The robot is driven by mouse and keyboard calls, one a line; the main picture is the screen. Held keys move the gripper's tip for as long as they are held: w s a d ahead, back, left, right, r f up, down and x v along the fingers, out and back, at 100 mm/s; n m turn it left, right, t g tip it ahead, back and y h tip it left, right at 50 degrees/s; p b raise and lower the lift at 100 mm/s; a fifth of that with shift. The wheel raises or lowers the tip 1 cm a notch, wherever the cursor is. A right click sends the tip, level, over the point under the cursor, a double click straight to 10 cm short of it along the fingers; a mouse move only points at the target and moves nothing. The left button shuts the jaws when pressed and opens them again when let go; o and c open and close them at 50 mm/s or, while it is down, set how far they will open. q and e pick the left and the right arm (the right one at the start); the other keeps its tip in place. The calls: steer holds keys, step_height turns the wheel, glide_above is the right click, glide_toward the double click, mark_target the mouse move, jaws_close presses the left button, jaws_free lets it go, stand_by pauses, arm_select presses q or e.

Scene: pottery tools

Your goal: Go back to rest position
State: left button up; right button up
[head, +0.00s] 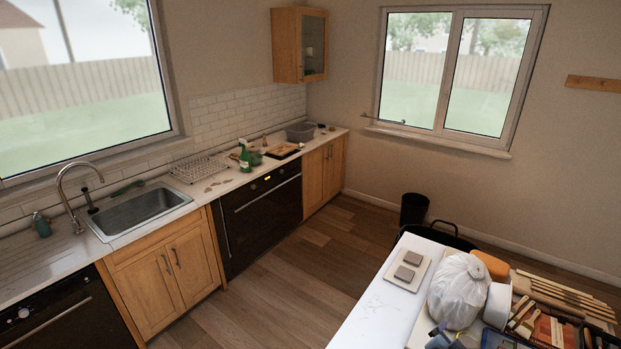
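Neither of my grippers shows in the head view, and no part of my arms can be made out. The task line names no object. A white work table (375,305) stands at the lower right with pottery things on it.
A black bin (414,209) stands behind the table. The wooden floor (285,270) between counter and table is clear.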

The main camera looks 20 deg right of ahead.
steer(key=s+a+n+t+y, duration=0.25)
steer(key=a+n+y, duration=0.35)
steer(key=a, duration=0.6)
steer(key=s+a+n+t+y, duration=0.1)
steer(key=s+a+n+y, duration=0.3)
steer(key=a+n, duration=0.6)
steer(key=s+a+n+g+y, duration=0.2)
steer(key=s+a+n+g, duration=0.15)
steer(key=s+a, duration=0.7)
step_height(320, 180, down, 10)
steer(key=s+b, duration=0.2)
steer(key=b, duration=0.8)
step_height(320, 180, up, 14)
steer(key=p, duration=1.4)
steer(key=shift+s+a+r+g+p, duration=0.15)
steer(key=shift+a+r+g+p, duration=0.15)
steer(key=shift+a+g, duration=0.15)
